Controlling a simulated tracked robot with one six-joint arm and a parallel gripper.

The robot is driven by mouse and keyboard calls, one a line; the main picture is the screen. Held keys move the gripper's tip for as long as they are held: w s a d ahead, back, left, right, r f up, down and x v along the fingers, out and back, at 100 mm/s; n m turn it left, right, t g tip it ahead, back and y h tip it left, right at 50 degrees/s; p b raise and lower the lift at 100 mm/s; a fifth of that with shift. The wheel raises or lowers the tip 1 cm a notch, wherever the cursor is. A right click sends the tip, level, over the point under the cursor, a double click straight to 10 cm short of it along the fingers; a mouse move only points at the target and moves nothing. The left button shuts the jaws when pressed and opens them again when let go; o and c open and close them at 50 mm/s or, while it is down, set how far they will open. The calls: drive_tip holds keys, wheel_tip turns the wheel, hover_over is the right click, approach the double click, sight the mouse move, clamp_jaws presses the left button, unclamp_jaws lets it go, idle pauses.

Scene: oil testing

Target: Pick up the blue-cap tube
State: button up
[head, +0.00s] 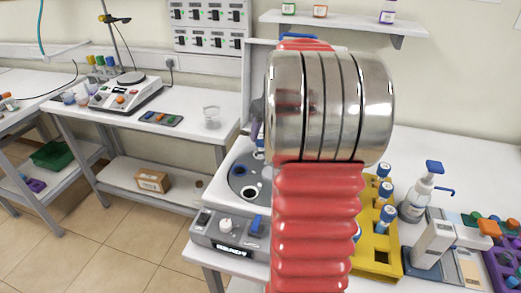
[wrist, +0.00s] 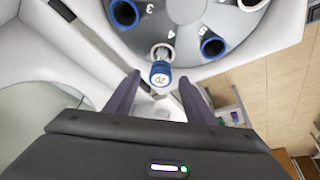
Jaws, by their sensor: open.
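A blue-cap tube (wrist: 160,74), with "20" on its white cap top, stands in a slot of the grey centrifuge rotor (wrist: 185,40) in the wrist view. My gripper (wrist: 160,80) is open, with its two dark fingers on either side of the tube and visible gaps to it. The fingers are not closed on anything. In the head view, my red arm covers much of the centrifuge (head: 213,230), whose lid stands up. Several more blue-cap tubes (head: 386,190) stand in a yellow rack (head: 375,262) right of my arm.
A pump bottle (head: 415,198) stands right of the rack. A beaker (head: 212,117) and a hotplate (head: 130,90) are on the left bench.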

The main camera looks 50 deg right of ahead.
sight(262, 137)
drive_tip(key=shift+w+f, duration=0.1)
drive_tip(key=shift+f, duration=0.1)
drive_tip(key=shift+x, duration=2.65)
drive_tip(key=shift+r, duration=0.1)
drive_tip(key=shift+c, duration=0.4)
drive_tip(key=c, duration=1)
drive_tip(key=shift+r, duration=0.15)
wheel_tip(262, 137, up, 10)
drive_tip(key=shift+f, duration=0.1)
